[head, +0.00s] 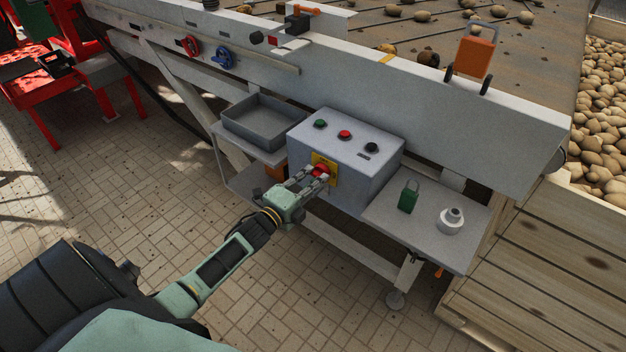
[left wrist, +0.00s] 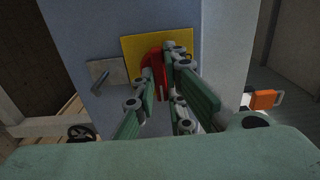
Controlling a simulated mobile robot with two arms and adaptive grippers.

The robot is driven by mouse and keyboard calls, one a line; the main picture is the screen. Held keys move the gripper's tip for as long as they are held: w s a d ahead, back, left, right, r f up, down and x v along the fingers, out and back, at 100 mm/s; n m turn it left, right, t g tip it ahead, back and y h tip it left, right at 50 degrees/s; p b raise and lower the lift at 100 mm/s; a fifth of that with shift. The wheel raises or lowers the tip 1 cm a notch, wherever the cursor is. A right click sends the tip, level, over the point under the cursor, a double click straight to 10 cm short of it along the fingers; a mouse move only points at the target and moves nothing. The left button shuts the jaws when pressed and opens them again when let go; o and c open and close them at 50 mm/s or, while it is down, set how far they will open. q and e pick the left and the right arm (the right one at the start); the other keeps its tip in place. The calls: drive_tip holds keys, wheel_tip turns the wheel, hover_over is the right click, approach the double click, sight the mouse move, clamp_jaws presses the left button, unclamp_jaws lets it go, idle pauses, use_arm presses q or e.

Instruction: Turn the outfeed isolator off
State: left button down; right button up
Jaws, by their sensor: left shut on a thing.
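The outfeed isolator is a red rotary handle (head: 321,170) on a yellow plate (head: 331,181), on the front face of a grey control box (head: 362,148). My left gripper (head: 312,178) reaches it from the front, with its fingers shut on the red handle. In the left wrist view the fingers (left wrist: 165,85) sit on both sides of the red handle (left wrist: 152,60), over the yellow plate (left wrist: 132,48). The fingers partly hide the handle, so its exact angle is hard to tell. My right gripper is not in view.
Green, red and black buttons sit on the box top. A grey tray (head: 262,141) stands left of the box. A green padlock (head: 408,197) and a round metal part (head: 451,221) lie on the right shelf. A wooden potato crate (head: 545,255) stands at the right.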

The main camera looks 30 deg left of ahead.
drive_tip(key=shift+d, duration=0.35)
use_arm(q)
drive_tip(key=shift+n, duration=0.3)
drive_tip(key=n, duration=0.2)
drive_tip(key=shift+n, duration=0.3)
drive_tip(key=n, duration=0.6)
drive_tip(key=shift+f, duration=0.1)
drive_tip(key=n, duration=0.5)
drive_tip(key=shift+n, duration=1.8)
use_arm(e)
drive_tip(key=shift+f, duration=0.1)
use_arm(q)
drive_tip(key=c, duration=1.8)
unclamp_jaws()
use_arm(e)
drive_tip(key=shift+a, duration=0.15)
